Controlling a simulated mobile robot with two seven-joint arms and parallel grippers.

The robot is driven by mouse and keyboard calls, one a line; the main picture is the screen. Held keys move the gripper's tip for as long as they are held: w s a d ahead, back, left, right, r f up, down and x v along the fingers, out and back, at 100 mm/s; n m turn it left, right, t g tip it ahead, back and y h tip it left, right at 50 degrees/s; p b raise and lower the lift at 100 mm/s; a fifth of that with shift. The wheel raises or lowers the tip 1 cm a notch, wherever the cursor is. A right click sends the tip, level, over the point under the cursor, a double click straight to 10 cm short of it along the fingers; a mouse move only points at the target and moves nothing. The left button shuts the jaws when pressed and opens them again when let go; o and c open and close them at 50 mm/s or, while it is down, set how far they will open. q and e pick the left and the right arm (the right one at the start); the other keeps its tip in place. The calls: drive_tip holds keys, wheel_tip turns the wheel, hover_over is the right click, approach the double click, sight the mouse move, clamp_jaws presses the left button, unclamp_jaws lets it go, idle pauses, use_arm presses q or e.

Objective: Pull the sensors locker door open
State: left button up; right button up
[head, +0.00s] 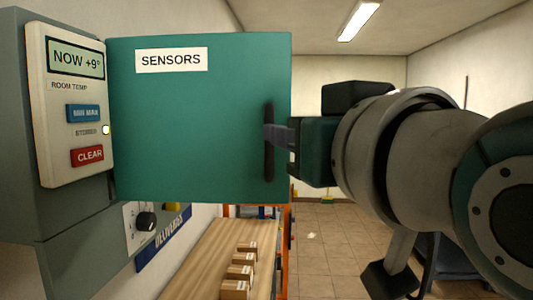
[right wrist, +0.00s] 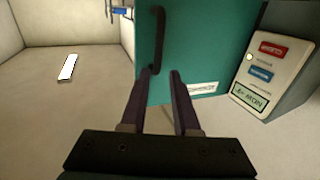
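The teal sensors locker door (head: 190,120) fills the middle of the head view, with a white SENSORS label (head: 171,60). A dark vertical handle (head: 268,165) is near its right edge. My right gripper (head: 275,136) reaches the handle from the right. In the right wrist view the door (right wrist: 200,45) and handle (right wrist: 160,38) appear upside down. The fingers (right wrist: 161,72) are apart, with the handle's end close to the left finger. I cannot tell whether they touch it. No inside of the locker shows. My left gripper is not in view.
A grey box with a room-temperature panel (head: 75,120) is close at the left. Below the door are a black dial (head: 146,221) and a wooden shelf (head: 205,260) with several small boxes (head: 240,272). Tiled floor (head: 325,245) is open behind, right of the door.

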drive_tip(key=shift+v, duration=1)
drive_tip(key=shift+f, duration=0.1)
drive_tip(key=s+d+f+m+g+h+p, duration=0.1)
drive_tip(key=s+d+f+g+h+p, duration=0.15)
drive_tip(key=s+d+f+g, duration=0.45)
drive_tip(key=s+d+f+g+h+p, duration=0.1)
drive_tip(key=s+d+f+g+p, duration=0.15)
drive_tip(key=s+f, duration=0.5)
drive_tip(key=s+d+f+g+h+p, duration=0.1)
drive_tip(key=s+d+f+g, duration=0.3)
drive_tip(key=s, duration=0.5)
drive_tip(key=shift+s+d+f+p, duration=0.3)
drive_tip(key=shift+f+p, duration=0.4)
drive_tip(key=shift+p, duration=0.05)
drive_tip(key=shift+h, duration=0.25)
